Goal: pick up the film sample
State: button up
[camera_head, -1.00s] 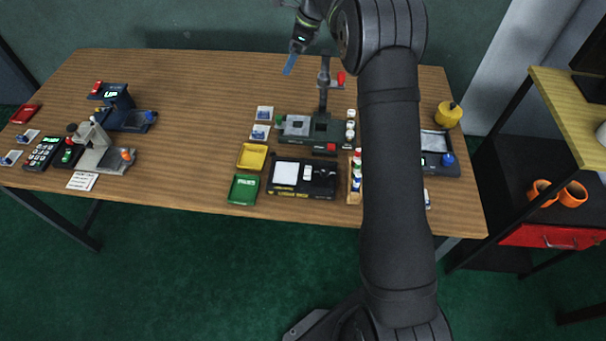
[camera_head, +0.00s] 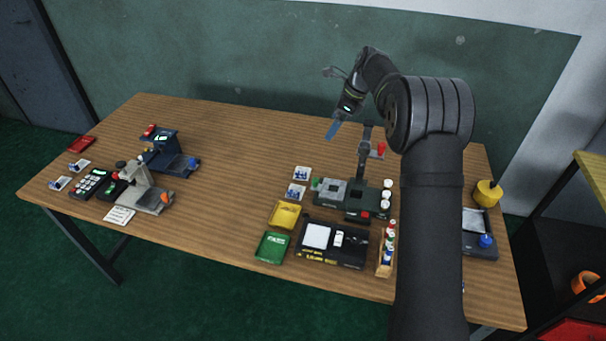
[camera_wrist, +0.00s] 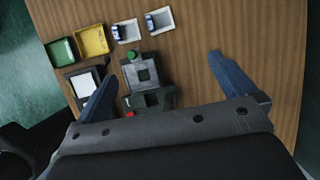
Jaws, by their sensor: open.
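My gripper (camera_head: 333,129) is high above the table's back half, with blue fingers pointing down. In the wrist view my gripper (camera_wrist: 163,67) is open, its fingers wide apart with nothing between them. Two white square holders lie below, each with a small blue-and-white piece: the far holder (camera_head: 302,173), and the near holder (camera_head: 296,191). They also show in the wrist view as a right holder (camera_wrist: 159,20) and a left holder (camera_wrist: 126,31). I cannot tell which piece is the film sample. Similar holders (camera_head: 79,165) lie at the table's left end.
A dark stage device with an upright post (camera_head: 366,160) stands beside the holders. A yellow tray (camera_head: 285,215), a green tray (camera_head: 272,247), a black box (camera_head: 333,245) and a bottle rack (camera_head: 386,250) are in front. The table's middle is clear.

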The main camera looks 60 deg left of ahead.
jog(key=c, duration=0.8)
jog(key=shift+c, duration=0.2)
jog(key=s+f+n+t, duration=0.3)
jog(key=s+n, duration=0.4)
jog(key=n, duration=0.2)
jog(key=s+f+n+t, duration=0.3)
jog(key=s+n, duration=0.4)
jog(key=n, duration=0.3)
send_over(300, 174)
jog(key=s+d, duration=0.2)
notch_tip(300, 174, down, 10)
jog(key=shift+d+f, duration=0.1)
jog(key=shift+d, duration=0.05)
jog(key=shift+w+a+x, duration=0.15)
jog(key=shift+w+x, duration=0.05)
jog(key=shift+x, duration=1.2)
jog(key=shift+w+a+x, duration=0.2)
jog(key=shift+x, duration=1.2)
